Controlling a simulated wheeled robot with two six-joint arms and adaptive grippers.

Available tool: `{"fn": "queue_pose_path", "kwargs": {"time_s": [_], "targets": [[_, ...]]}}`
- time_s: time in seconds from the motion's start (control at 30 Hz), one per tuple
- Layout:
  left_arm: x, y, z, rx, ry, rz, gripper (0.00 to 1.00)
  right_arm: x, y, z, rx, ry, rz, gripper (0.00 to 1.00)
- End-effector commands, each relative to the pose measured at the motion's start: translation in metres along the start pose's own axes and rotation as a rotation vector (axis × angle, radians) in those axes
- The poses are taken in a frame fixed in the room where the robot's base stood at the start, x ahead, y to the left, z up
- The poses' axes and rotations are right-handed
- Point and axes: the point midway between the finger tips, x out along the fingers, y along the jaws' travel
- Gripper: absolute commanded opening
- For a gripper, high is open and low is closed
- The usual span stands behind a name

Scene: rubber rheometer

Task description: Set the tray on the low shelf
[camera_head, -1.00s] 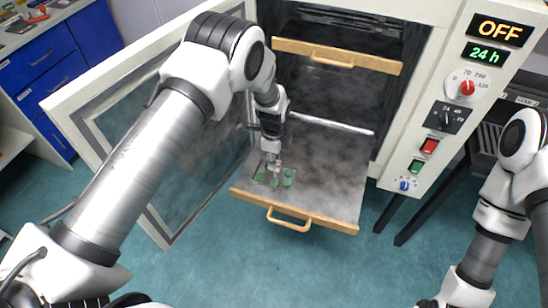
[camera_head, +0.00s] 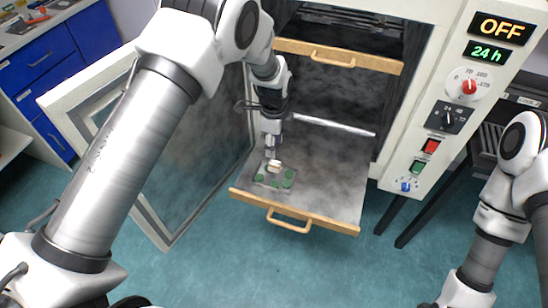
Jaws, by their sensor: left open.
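My left gripper (camera_head: 272,162) is open, pointing down just above the tray's far edge. A small pale block-like part shows at the tray's far edge, beside the fingertips. I cannot tell whether the fingers touch it. My right arm shows at the right edge, but its gripper is out of view.
The oven door (camera_head: 170,150) stands open on the left, close to my left arm. An upper shelf (camera_head: 337,54) with a wooden bar sits above the low one. The control panel (camera_head: 455,110) at right reads OFF and 24 h. The right half of the low shelf is bare.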

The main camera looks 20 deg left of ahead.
Motion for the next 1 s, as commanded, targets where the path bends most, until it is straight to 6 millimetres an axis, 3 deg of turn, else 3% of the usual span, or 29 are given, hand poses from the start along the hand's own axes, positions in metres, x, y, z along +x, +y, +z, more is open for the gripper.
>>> {"fn": "queue_pose_path", "kwargs": {"time_s": [0.13,0.3,0.47,0.57,0.67,0.7,0.77,0.8,0.9,1.0], "targets": [[-0.03,-0.001,0.0,-0.001,0.0,-0.002,0.5,0.006,0.0,0.0,0.0,0.0,0.0,0.4],[-0.045,0.0,0.0,-0.001,0.0,0.002,0.5,0.007,0.0,0.0,0.0,0.0,0.0,0.4],[-0.042,0.002,0.001,-0.01,0.0,0.004,0.5,0.007,0.0,0.0,0.0,0.0,0.0,0.4],[-0.011,0.02,0.01,-0.121,-0.005,0.011,0.5,0.007,0.0,0.0,0.0,0.0,0.0,0.4],[0.054,0.072,0.03,-0.395,-0.018,0.02,0.5,0.007,0.0,0.0,0.0,0.0,0.0,0.4],[0.083,0.104,0.039,-0.541,-0.024,0.021,0.5,0.007,0.0,0.0,0.0,0.0,0.0,0.4],[0.12,0.161,0.05,-0.784,-0.031,0.022,0.5,0.007,0.0,0.0,0.0,0.0,0.0,0.4],[0.138,0.201,0.055,-0.948,-0.032,0.02,0.5,0.007,0.0,0.0,0.0,0.0,0.0,0.4],[0.155,0.286,0.061,-1.311,-0.024,0.017,0.5,0.006,0.0,0.0,0.0,0.0,0.0,0.4],[0.151,0.334,0.061,-1.546,-0.009,0.016,0.5,0.006,0.0,0.0,0.0,0.0,0.0,0.4]]}}
